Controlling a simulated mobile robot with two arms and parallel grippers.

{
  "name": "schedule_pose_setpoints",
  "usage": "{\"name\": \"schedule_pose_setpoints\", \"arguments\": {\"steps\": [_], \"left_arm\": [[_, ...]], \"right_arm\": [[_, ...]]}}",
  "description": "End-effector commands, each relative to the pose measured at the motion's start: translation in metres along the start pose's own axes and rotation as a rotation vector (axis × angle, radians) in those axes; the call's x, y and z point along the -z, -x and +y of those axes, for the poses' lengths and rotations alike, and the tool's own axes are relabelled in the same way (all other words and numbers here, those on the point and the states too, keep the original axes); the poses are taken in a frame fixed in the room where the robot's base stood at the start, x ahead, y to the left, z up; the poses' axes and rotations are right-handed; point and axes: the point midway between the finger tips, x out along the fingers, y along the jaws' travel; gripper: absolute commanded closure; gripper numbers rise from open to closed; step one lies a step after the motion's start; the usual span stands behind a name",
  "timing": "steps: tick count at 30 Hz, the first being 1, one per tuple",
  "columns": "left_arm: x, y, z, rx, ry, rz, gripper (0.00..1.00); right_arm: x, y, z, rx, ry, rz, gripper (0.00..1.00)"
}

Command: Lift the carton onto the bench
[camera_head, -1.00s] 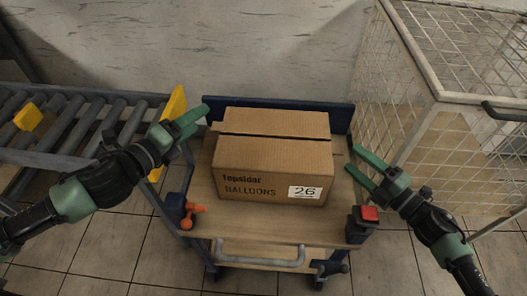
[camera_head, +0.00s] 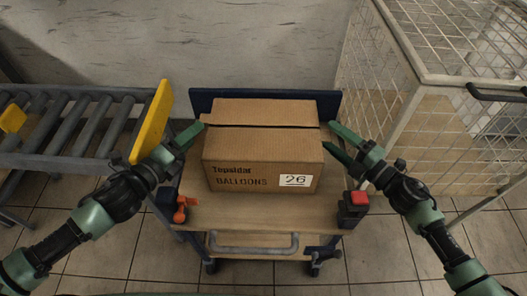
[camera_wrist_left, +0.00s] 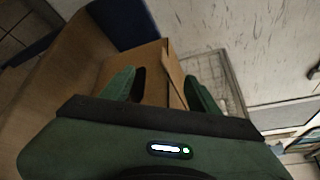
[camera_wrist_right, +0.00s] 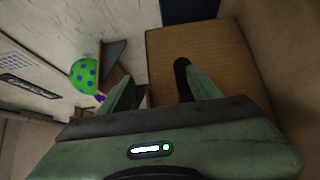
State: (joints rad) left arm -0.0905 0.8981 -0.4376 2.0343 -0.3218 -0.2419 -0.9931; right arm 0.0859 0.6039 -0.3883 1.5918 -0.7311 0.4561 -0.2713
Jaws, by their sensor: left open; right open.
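A brown cardboard carton (camera_head: 262,160) marked "Topsidar BALLOONS 26" stands on a wooden-topped cart (camera_head: 262,212) with a dark blue back board. My left gripper (camera_head: 188,133) is open at the carton's left side. My right gripper (camera_head: 334,138) is open at its right side, close to the carton's wall. The carton also shows between the fingers in the left wrist view (camera_wrist_left: 150,65) and beyond the fingers in the right wrist view (camera_wrist_right: 200,55). I cannot tell whether any finger touches it. No bench is clearly recognisable in view.
A roller conveyor (camera_head: 65,125) with a yellow plate (camera_head: 152,122) lies left of the cart. A wire cage (camera_head: 440,100) stands on the right. The cart has a red button (camera_head: 359,198), an orange lever (camera_head: 181,210) and a front handle (camera_head: 254,245). The right wrist view shows a green spotted balloon (camera_wrist_right: 84,75).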

Motion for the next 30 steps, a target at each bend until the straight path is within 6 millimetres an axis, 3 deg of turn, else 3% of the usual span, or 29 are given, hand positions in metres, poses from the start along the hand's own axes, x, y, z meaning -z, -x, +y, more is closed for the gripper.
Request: {"name": "schedule_pose_setpoints", "arguments": {"steps": [12, 26, 30], "left_arm": [[-0.004, -0.06, -0.005, 0.007, -0.005, -0.005, 0.39], [-0.003, -0.07, -0.005, 0.005, -0.005, -0.003, 0.39], [-0.003, -0.07, -0.004, 0.005, -0.005, -0.003, 0.76]], "right_arm": [[0.0, -0.03, 0.0, 0.0, 0.0, 0.0, 0.37], [0.0, -0.035, 0.0, 0.001, 0.0, 0.001, 0.37], [0.0, -0.035, 0.0, 0.001, 0.0, 0.0, 0.73]]}}
